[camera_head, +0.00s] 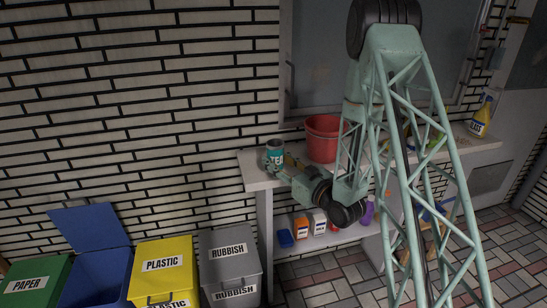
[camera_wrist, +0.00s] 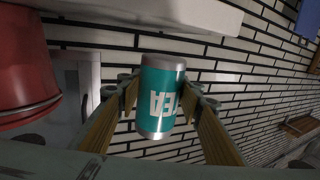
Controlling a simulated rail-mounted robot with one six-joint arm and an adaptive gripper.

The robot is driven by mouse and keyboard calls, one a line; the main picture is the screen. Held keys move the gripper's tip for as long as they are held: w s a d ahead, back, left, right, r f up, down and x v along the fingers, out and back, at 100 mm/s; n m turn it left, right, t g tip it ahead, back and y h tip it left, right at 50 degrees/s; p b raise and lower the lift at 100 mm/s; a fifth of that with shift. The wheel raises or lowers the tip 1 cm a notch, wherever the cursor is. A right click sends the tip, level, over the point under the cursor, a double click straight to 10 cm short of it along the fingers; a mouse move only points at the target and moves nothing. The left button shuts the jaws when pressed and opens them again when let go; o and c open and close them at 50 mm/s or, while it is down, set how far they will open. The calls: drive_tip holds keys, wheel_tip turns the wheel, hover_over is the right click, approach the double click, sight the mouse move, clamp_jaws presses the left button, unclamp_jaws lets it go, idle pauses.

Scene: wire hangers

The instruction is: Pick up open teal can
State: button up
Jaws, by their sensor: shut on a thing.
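The teal can (camera_head: 275,153) with a white "TEA" label is upright at the left end of the white shelf top in the head view. In the wrist view the teal can (camera_wrist: 158,100) sits between the two finger pads, its metal rim towards the top of the picture. My gripper (camera_head: 277,165) reaches it from the lower right and is shut on it. In the wrist view my gripper (camera_wrist: 160,95) has one finger on each side of the can. Whether the can touches the shelf is unclear.
A red bucket (camera_head: 324,138) stands close to the right of the can on the shelf (camera_head: 255,178). A yellow spray bottle (camera_head: 480,118) is at the far right. Several small boxes sit on the lower shelf. A blue open bin (camera_head: 95,270), a yellow plastic bin (camera_head: 163,268) and a grey rubbish bin (camera_head: 230,262) stand lower left.

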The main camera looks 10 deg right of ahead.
drive_tip(key=shift+s+d+r, duration=0.15)
drive_tip(key=shift+s+r, duration=0.05)
drive_tip(key=shift+s, duration=1.55)
drive_tip(key=shift+s+d+r, duration=0.1)
drive_tip(key=shift+s+r, duration=0.05)
drive_tip(key=shift+s, duration=1.55)
drive_tip(key=shift+s, duration=0.15)
drive_tip(key=shift+t+h, duration=0.3)
drive_tip(key=w+d+r+b, duration=0.1)
drive_tip(key=w+d+r, duration=0.3)
drive_tip(key=d, duration=0.1)
drive_tip(key=w+d+r+b, duration=0.1)
drive_tip(key=w+d+r, duration=0.3)
drive_tip(key=d+r, duration=0.1)
drive_tip(key=w+d+r+b, duration=0.2)
drive_tip(key=w+d+r, duration=0.2)
drive_tip(key=d, duration=0.3)
drive_tip(key=shift+w+d+r, duration=0.1)
drive_tip(key=shift+w+r, duration=0.3)
drive_tip(key=shift+r, duration=0.2)
drive_tip(key=shift+w+a+f, duration=0.2)
drive_tip(key=shift+a+f, duration=0.55)
drive_tip(key=shift+f, duration=0.1)
drive_tip(key=shift+f, duration=0.1)
